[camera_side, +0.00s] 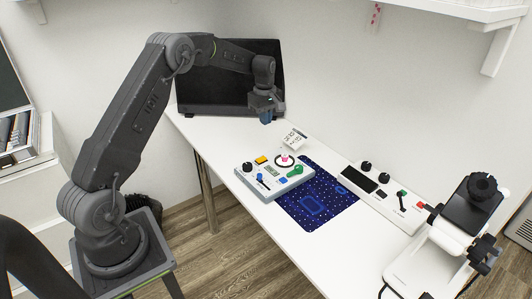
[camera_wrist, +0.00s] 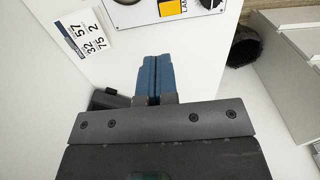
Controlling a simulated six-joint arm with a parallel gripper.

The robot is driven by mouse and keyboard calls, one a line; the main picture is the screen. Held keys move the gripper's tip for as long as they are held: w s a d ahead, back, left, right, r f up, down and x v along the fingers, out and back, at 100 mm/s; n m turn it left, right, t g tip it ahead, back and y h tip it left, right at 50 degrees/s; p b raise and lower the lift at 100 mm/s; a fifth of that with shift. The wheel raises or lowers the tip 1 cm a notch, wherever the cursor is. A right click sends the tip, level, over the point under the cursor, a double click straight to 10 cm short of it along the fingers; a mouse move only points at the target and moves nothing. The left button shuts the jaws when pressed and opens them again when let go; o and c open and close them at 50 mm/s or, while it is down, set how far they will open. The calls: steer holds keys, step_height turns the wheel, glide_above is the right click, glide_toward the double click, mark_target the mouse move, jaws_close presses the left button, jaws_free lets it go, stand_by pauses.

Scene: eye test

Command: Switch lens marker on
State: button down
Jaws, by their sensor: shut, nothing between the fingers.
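My gripper (camera_side: 266,116) hangs above the back of the white table in the side view, well above and behind the control boxes. Its blue fingers are shut together and empty in the wrist view (camera_wrist: 154,72). A grey-white control box (camera_side: 273,192) sits partly on the blue mat, with a yellow button (camera_side: 261,160), a dial, a green lever and other controls. I cannot tell which control is the lens marker's; labels are unreadable in the side view.
A dark monitor (camera_side: 225,90) stands at the table's back. A white-and-black instrument (camera_side: 465,215) stands at the right. The patterned blue mat (camera_side: 330,205) lies between the boxes. A wall shelf (camera_side: 440,10) overhangs at upper right.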

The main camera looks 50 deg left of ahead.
mark_target(263, 159)
step_height(263, 159, down, 14)
steer(key=shift+d, duration=0.15)
stand_by(0.6)
steer(key=shift+w+f, duration=0.1)
steer(key=shift+f, duration=0.15)
stand_by(0.3)
steer(key=shift+s+r, duration=0.35)
steer(key=shift+s, duration=0.4)
